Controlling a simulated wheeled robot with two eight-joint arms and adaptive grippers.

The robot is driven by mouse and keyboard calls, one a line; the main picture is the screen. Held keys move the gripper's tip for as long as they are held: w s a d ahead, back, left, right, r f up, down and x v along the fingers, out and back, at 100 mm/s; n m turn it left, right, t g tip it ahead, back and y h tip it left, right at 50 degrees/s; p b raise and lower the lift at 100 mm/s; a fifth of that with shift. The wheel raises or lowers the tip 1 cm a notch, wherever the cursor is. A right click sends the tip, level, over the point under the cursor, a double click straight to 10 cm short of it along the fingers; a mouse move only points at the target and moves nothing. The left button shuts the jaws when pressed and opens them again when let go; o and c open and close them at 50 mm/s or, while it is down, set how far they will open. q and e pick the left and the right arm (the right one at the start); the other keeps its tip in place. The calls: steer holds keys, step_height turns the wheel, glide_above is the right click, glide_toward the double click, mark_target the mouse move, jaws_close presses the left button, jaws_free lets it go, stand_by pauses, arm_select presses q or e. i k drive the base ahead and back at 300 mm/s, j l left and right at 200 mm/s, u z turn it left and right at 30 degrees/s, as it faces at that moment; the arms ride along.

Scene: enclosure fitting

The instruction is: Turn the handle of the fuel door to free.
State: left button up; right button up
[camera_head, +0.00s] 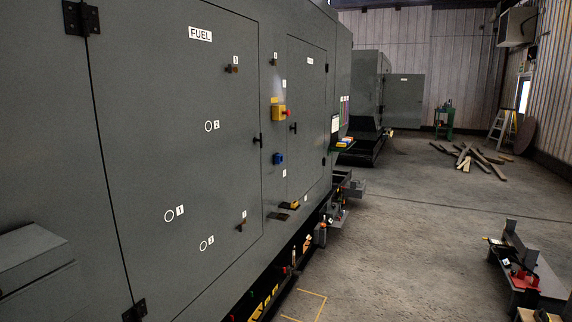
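The fuel door (150,110) is a large grey panel with a white FUEL label (200,34), on the enclosure's side at the left. It looks closed, flush with the wall. A small black handle (258,140) sits at its right edge, about mid-height; its exact turn is too small to read. Small dark brown fittings sit beside numbered labels near the upper right (232,69) and lower right (240,226) of the door. Black hinges (81,18) are on its left edge. Neither of my grippers is in view.
A second, narrower door (307,90) with its own black handle (293,127) is to the right. A yellow box with a red button (279,112) is between them. A low bench with tools (520,265) stands at lower right. Planks (470,157) lie farther back. The middle floor is clear.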

mark_target(260, 141)
steer(key=i+l+u, duration=0.2)
steer(key=i, duration=0.65)
